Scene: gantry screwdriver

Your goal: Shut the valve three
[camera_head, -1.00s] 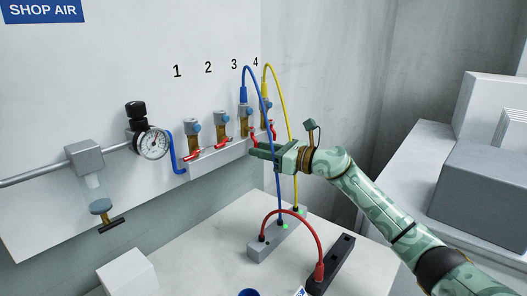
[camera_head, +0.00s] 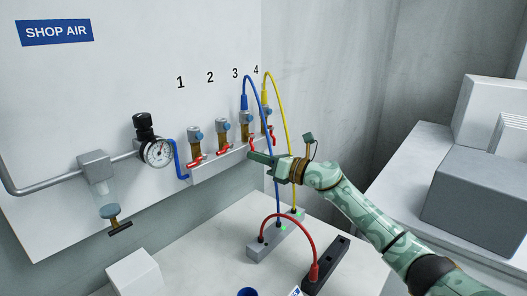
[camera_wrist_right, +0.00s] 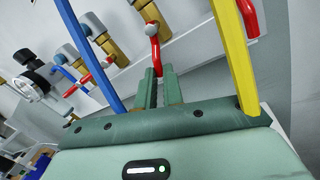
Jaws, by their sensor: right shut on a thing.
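Valve three (camera_head: 247,122) is on the wall panel under the number 3, with a grey top, a brass body and a blue hose (camera_head: 262,108) leaving it. Its red handle (camera_wrist_right: 153,45) hangs downward in the right wrist view, its lower end between my fingertips. My right gripper (camera_head: 255,155) reaches in from the right, just below valve three. In the right wrist view, its two green fingers (camera_wrist_right: 160,76) are closed on the handle. The fingers partly hide the handle's end. My left gripper is not in view.
Valves one (camera_head: 194,145) and two (camera_head: 221,133) have red handles pointing sideways. Valve four (camera_head: 266,117) and its yellow hose (camera_head: 284,120) are close on the right. A gauge (camera_head: 158,153) is at the left. A grey manifold block (camera_head: 262,246) stands on the bench below.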

